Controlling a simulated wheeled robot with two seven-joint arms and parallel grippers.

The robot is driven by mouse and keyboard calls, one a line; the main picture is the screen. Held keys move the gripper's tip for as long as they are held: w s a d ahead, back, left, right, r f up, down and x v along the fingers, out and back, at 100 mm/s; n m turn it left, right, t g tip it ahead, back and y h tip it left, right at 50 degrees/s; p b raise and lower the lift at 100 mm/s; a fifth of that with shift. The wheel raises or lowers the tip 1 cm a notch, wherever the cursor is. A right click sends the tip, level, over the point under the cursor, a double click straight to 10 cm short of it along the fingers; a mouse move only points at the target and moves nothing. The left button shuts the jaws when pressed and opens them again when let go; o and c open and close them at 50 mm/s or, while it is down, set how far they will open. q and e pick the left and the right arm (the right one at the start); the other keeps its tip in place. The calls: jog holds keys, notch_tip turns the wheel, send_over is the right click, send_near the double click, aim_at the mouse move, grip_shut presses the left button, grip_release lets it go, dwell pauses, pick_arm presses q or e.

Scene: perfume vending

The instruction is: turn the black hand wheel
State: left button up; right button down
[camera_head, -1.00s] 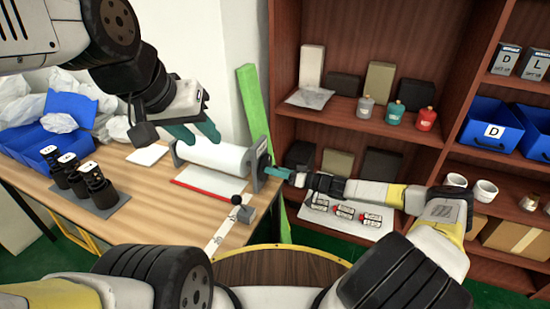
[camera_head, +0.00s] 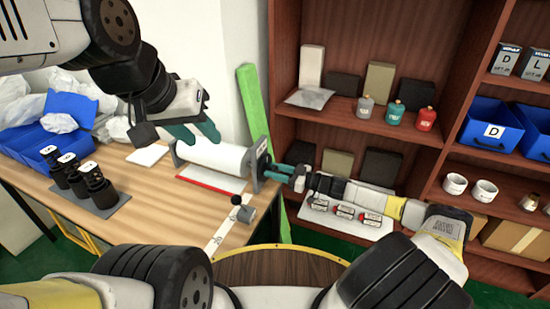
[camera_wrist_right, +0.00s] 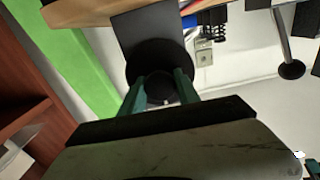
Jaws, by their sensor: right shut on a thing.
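The black hand wheel (camera_wrist_right: 158,62) is a dark round disc in front of the grey end plate in the right wrist view. In the head view it is mostly hidden at the right end of the white paper roll (camera_head: 215,158). My right gripper (camera_head: 272,172) reaches in from the right. Its two green fingers (camera_wrist_right: 161,78) are somewhat apart and shut on the wheel, one on each side of its middle. My left gripper (camera_head: 198,136) hangs above the roll with its green fingers apart, empty.
A red strip (camera_head: 208,193) lies before the roll, near a small black-knobbed device (camera_head: 241,207). Dark bottles (camera_head: 97,184) stand at the table's left. A wooden shelf (camera_head: 385,137) with boxes and bottles stands close behind my right arm.

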jog(key=shift+d+f, duration=0.1)
jog(key=c, duration=0.9)
grip_release()
jog(key=v, duration=0.7)
jog(key=shift+d, duration=0.35)
jog(key=shift+s, duration=0.2)
